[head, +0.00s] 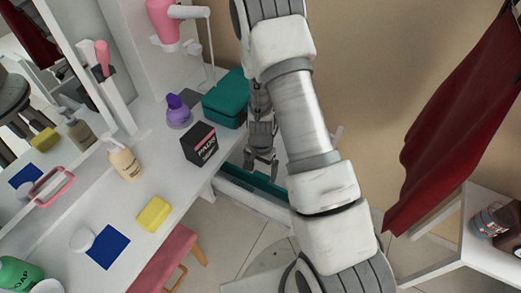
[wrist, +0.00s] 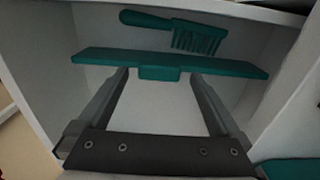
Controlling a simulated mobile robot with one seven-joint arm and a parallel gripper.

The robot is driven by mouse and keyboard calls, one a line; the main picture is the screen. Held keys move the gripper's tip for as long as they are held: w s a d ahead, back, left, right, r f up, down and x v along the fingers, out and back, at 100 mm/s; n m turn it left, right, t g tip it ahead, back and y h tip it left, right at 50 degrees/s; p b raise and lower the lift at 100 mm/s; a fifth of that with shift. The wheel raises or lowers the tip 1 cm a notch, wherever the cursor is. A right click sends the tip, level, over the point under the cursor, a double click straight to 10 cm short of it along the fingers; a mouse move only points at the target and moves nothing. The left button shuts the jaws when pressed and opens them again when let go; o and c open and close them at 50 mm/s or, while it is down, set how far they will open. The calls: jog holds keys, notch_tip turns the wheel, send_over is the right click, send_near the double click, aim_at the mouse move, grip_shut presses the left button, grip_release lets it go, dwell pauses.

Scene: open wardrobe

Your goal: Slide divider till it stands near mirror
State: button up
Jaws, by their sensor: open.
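The divider (wrist: 103,57) is a teal bar with a small tab, standing across an open white drawer (wrist: 40,62) in the wrist view. In the head view a teal strip of it (head: 262,183) shows in the drawer (head: 228,187) below my gripper. My gripper (head: 262,168) is open and points down into the drawer. In the wrist view its two fingertips (wrist: 159,76) are on either side of the tab, apart from it as far as I can see. The mirror (head: 83,70) stands at the left of the white table. My arm hides part of the drawer.
A teal brush (wrist: 186,30) lies in the drawer beyond the divider. On the table (head: 165,240) are a teal box (head: 226,98), a black box (head: 199,145), a purple bottle (head: 179,111), a pump bottle (head: 125,160) and a yellow sponge (head: 154,214). A pink stool (head: 165,262) stands below.

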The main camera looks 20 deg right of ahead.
notch_tip(320, 180, up, 15)
jog(key=p, duration=0.2)
jog(key=shift+r, duration=0.15)
dwell(0.4)
jog(key=s+a+r+n+t+p, duration=0.1)
jog(key=s+r+n+t, duration=0.3)
jog(key=r, duration=0.8)
jog(key=s+a+r+n+p, duration=0.15)
jog(key=s+r, duration=0.45)
jog(key=r, duration=0.7)
jog(key=s+d+r+n+t, duration=0.1)
jog(key=s+r+n, duration=0.2)
jog(key=s, duration=0.4)
jog(key=shift+s+d+r+t, duration=0.3)
jog(key=shift+s+r, duration=0.1)
jog(key=shift+r, duration=0.35)
